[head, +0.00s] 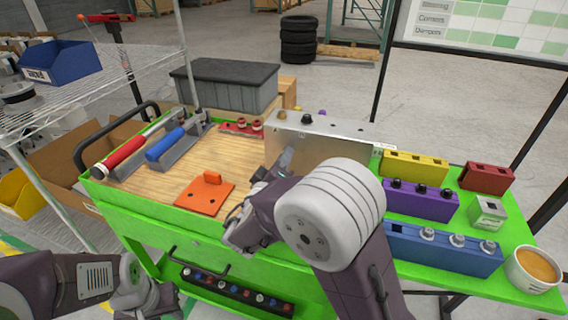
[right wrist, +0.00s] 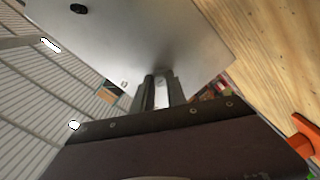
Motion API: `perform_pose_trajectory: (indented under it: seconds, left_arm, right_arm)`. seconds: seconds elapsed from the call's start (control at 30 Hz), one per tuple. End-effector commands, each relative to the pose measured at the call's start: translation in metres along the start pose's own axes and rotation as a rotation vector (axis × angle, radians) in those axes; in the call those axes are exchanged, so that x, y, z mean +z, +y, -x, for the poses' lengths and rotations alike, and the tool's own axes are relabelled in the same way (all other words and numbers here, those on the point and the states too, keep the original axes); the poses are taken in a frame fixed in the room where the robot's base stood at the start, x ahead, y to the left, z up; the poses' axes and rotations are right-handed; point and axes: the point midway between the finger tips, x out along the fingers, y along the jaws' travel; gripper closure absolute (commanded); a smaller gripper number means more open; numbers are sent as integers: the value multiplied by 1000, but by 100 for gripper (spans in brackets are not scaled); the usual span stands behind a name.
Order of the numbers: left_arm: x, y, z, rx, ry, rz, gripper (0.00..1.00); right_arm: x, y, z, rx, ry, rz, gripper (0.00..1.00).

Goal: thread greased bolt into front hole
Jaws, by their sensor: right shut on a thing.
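The grey metal chassis (head: 325,137) stands at the back of the wooden bench top. Its face fills the upper part of the right wrist view (right wrist: 135,45), where one dark hole or bolt head shows at the upper left. My right gripper (head: 287,158) is close to the chassis front face. In the right wrist view its fingers (right wrist: 161,92) are shut on a pale metallic piece, apparently the bolt, and reach to the lower part of the face. The bolt's tip, any grease and the front hole are hidden. My left arm shows at bottom left; its fingers are not seen.
An orange plate (head: 205,194) lies on the wood left of my right arm. Red and blue cylinders (head: 165,145) sit on stands further left. Yellow, purple (head: 420,202) and blue (head: 442,250) blocks and a bowl (head: 532,270) stand to the right.

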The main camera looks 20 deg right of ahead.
Motion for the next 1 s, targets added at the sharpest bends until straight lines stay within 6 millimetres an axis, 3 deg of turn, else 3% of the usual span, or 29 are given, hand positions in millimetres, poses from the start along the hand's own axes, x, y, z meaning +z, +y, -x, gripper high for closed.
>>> perform_pose_trajectory:
  seconds: [0.03,0.6,0.73,0.97,1.0]
  left_arm:
    - [3,0,-24,0,-1,0,64]
    - [15,-3,-136,0,-1,0,64]
    - [16,-3,-145,0,-1,0,64]
    - [15,-3,-142,0,-1,0,64]
    - [15,-3,-142,0,-1,0,64]
  right_arm:
    - [3,-5,-1,14,9,-58,100]
    - [4,-5,-2,12,11,-524,100]
    - [1,0,-2,11,10,-585,100]
    - [-2,3,-2,9,9,-593,100]
    - [-2,3,-2,9,9,-592,80]
